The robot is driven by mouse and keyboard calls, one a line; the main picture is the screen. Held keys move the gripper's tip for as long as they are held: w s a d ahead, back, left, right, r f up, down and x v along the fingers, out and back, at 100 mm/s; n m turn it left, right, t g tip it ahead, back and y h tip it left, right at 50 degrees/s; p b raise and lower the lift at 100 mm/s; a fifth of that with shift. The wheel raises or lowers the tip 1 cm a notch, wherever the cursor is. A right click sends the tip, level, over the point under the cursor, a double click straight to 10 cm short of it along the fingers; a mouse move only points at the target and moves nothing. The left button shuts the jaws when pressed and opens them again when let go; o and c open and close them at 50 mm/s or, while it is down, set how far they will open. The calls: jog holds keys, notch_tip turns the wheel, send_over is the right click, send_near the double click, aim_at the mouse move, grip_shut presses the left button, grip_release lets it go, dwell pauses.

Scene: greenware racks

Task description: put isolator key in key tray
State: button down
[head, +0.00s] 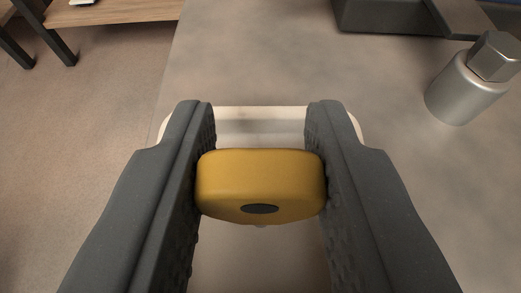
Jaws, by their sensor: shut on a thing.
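My gripper (260,183) is shut on a yellow block-like piece with rounded corners and a dark oval spot on its near face, which I take for the isolator key (260,168). Both dark fingers press on its sides. A pale cream tray with rounded corners, which looks like the key tray (262,112), shows just beyond and beneath the key. My fingers and the key hide much of the tray. I cannot tell how high the key is above it, or whether they touch.
A metal cylinder with a hexagonal top (467,88) stands at the right on the grey-beige surface (255,60). A dark grey box-like thing (388,17) is at the top right. A wooden bench (110,10) with dark legs stands at the top left, beyond the surface's left edge.

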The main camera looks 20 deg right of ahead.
jog(key=shift+f, duration=0.3)
jog(key=c, duration=1)
grip_release()
jog(key=shift+c, duration=0.2)
